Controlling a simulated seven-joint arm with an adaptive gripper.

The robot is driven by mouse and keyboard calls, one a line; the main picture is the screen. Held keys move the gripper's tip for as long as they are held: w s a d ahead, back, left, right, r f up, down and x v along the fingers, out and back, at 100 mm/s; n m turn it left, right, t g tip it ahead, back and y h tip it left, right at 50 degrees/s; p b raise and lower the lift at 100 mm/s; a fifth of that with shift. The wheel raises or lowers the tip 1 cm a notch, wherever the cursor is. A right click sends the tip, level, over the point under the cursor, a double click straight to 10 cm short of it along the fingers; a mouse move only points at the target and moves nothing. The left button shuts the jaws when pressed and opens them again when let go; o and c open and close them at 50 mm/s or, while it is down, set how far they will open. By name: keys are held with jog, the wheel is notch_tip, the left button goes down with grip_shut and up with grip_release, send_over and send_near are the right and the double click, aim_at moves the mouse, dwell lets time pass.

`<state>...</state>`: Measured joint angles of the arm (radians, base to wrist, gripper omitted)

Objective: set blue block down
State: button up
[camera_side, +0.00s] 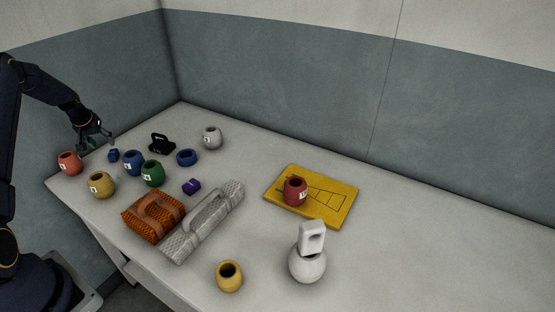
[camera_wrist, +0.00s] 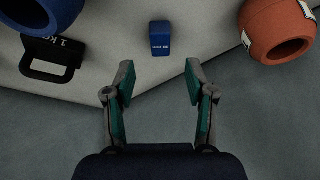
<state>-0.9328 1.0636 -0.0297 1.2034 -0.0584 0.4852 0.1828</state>
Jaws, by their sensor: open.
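A small blue block (camera_side: 113,155) rests on the table near its far left edge. It also shows in the wrist view (camera_wrist: 160,38), just beyond my fingertips and between their lines. My gripper (camera_side: 97,139) is above the table, a little up and left of the block in the side view. In the wrist view my gripper (camera_wrist: 159,80) has its two fingers spread apart with nothing between them. The block is apart from the fingers.
An orange-red pot (camera_side: 69,163), a yellow pot (camera_side: 102,185) and a blue pot (camera_side: 133,162) stand around the block. A black weight with a handle (camera_side: 162,144) lies to the right. The table edge (camera_wrist: 200,55) runs close by. Free table (camera_side: 420,250) lies at the right.

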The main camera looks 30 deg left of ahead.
jog(key=w+d+r+m, duration=0.2)
jog(key=w+d+r, duration=0.1)
jog(key=d+r, duration=0.95)
jog(key=s+d+r+m+t+h, duration=0.1)
jog(key=s+d+r+m+t, duration=0.15)
jog(key=d+r, duration=1.3)
jog(key=s+d+m+h, duration=0.2)
jog(key=s+d+m, duration=0.2)
jog(key=s+d, duration=1.5)
jog(key=shift+s+d+f, duration=0.15)
jog(key=shift+d+f, duration=0.1)
jog(key=shift+d, duration=0.65)
